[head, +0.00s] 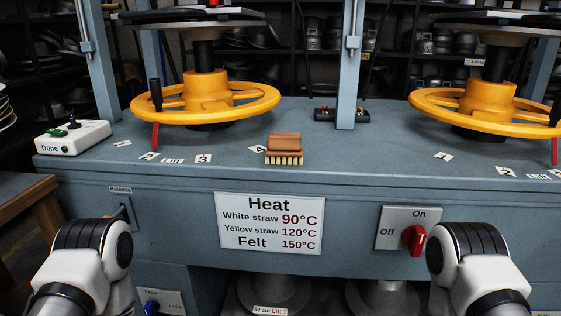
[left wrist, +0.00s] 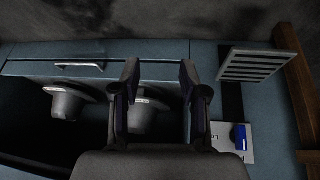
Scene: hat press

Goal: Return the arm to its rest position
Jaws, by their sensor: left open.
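My left gripper (left wrist: 159,82) shows in the left wrist view with its two dark fingers apart and nothing between them. Beyond the fingers is the lower part of the blue-grey press bench, with a grey metal form (left wrist: 143,116) partly behind the left finger. I see no contact between the fingers and anything. In the head view my left arm comes in at the lower left, in front of the bench, and its gripper is hidden or out of the picture. My right arm is at the lower right, below the red heat switch (head: 414,238); its gripper is out of view.
The bench front (head: 170,215) stands close before both arms. Two yellow handwheels (head: 205,97) (head: 487,104), a wooden brush (head: 284,148) and a white Done box (head: 73,137) are on top. A blue knob (left wrist: 239,137), a vent grille (left wrist: 259,66) and wooden table parts (left wrist: 296,84) lie right of my left gripper.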

